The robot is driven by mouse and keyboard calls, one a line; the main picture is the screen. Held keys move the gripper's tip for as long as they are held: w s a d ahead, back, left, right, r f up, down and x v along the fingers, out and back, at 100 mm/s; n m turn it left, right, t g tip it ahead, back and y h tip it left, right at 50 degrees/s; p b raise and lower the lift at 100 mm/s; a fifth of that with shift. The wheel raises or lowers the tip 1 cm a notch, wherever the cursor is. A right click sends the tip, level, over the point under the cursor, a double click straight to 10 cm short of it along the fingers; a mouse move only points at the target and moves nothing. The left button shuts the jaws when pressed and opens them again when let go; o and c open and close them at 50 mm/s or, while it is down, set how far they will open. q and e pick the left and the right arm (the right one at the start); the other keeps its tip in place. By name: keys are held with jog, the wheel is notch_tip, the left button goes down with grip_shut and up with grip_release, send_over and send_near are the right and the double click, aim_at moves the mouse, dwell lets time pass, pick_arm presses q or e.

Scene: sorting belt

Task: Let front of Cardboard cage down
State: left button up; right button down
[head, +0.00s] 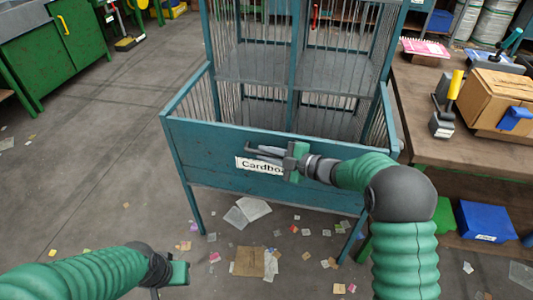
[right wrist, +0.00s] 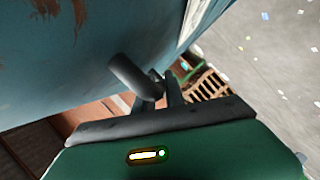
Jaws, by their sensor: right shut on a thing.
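The blue-green Cardboard cage (head: 182,165) stands in the middle of the head view. Its lower front panel (head: 215,172) is upright and carries a white label (head: 248,164), partly hidden by my gripper. My right gripper (head: 270,153) is at the panel's upper middle, shut on a grey handle (right wrist: 132,76) on the panel. In the right wrist view the fingers (right wrist: 165,90) meet at the handle's end, close to the blue metal. My left gripper (head: 172,284) is low at the left, away from the cage; its jaws are too unclear to read.
A wooden bench (head: 428,148) with a cardboard box (head: 497,95) and tools stands right of the cage. A blue bin (head: 488,221) is below it. Green cabinets (head: 45,50) are at the far left. Paper scraps (head: 249,261) litter the floor before the cage; the left floor is mostly clear.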

jog(key=s+a+f+n+t+y+b, duration=0.1)
jog(key=s+f+n+b, duration=0.4)
jog(key=b, duration=1)
jog(key=s+a+t, duration=0.1)
jog(key=s, duration=0.2)
jog(key=shift+s+a+f, duration=0.15)
jog(key=shift+s+f, duration=0.2)
jog(key=shift+s, duration=0.05)
jog(key=c, duration=1.8)
grip_release()
jog(key=shift+o, duration=0.5)
jog(key=shift+t, duration=0.3)
jog(key=shift+r+n+y, duration=0.1)
jog(key=shift+n+y, duration=0.2)
jog(key=shift+a, duration=0.1)
